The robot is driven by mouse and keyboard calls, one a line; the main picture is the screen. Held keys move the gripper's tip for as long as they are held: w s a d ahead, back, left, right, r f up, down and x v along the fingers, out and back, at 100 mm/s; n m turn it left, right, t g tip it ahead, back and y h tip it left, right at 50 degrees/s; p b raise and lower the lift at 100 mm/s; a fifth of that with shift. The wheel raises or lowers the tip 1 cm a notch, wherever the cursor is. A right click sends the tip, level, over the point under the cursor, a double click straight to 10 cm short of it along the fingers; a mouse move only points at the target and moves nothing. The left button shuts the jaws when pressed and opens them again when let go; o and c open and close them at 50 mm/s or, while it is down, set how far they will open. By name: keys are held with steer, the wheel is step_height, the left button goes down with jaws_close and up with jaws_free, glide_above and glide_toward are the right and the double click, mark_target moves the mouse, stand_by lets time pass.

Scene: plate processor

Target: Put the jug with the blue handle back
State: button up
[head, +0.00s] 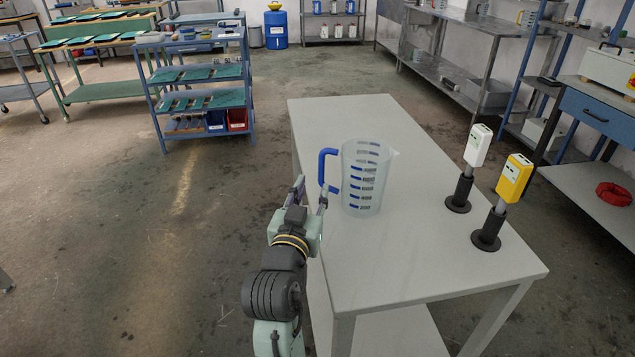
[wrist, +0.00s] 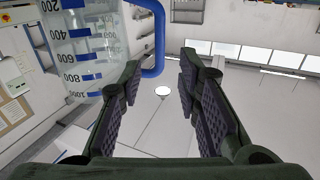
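The clear jug with blue markings (head: 364,180) stands upright on the grey table (head: 420,255), near its left edge. Its blue handle (head: 324,171) points left, towards my gripper. My gripper (head: 311,191) is at the table's left edge, just beside the handle. In the wrist view the fingers (wrist: 160,70) are spread apart with nothing held between them. The jug body (wrist: 85,50) is at the upper left there, and the handle (wrist: 158,40) shows beyond the fingertips, near the left finger. Contact between finger and handle cannot be told.
A white device (head: 478,146) and a yellow device (head: 514,178) stand on black-based posts at the table's right. The table's back and middle are clear. A blue trolley (head: 205,100) stands back left. Metal benches (head: 450,75) and blue-framed shelves line the right wall.

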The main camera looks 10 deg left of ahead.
steer(key=shift+s+a+p, duration=0.1)
steer(key=shift+s+p, duration=0.8)
steer(key=shift+s, duration=0.5)
